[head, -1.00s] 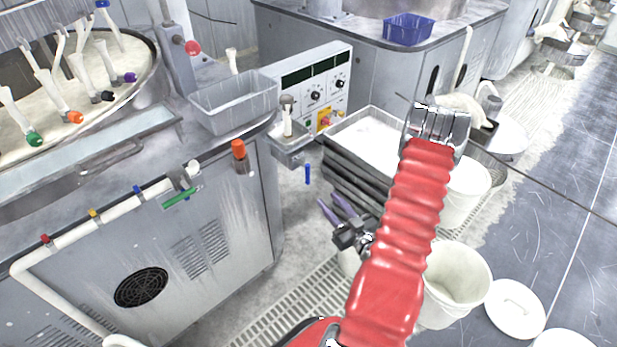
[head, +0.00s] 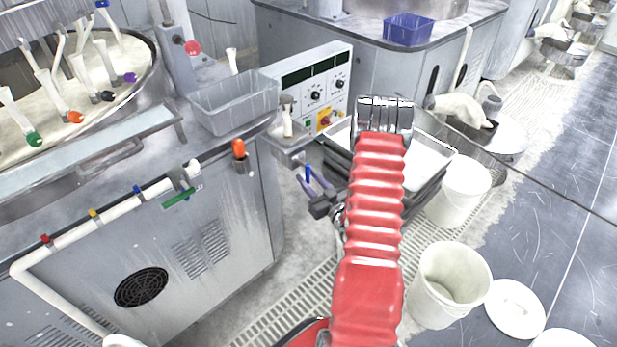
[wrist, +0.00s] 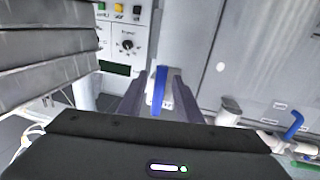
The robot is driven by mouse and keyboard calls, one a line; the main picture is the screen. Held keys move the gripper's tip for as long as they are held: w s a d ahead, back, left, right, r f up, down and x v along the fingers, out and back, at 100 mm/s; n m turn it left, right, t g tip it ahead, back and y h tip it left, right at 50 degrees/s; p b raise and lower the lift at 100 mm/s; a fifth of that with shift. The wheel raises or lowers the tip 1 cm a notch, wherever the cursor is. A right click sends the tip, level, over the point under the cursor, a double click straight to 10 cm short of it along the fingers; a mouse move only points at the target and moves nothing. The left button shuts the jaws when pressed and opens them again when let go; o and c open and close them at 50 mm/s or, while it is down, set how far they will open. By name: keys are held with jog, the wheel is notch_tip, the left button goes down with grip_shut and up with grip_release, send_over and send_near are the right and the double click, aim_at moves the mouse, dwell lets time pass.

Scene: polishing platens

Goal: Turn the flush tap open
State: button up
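A blue lever (head: 308,173), which looks like the flush tap's handle, hangs downward below the small grey basin (head: 291,152) at the cabinet's corner. In the wrist view the blue lever (wrist: 160,90) stands between the two dark fingers of my gripper (wrist: 157,78), with gaps on both sides. The wrist picture appears upside down. In the head view my gripper (head: 309,182) is at the lever, its purple-grey fingers apart and pointing to the cabinet. Whether the fingers touch the lever cannot be told. The tap's body is mostly hidden.
A green-handled valve (head: 180,198) and a white pipe (head: 110,210) run along the cabinet front. An orange-topped item (head: 239,150) is left of the basin. White buckets (head: 447,285) stand on the floor to the right.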

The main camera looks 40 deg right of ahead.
jog(key=shift+w+d, duration=0.1)
jog(key=shift+w, duration=0.4)
grip_shut()
jog(key=shift+d, duration=0.1)
dwell(0.3)
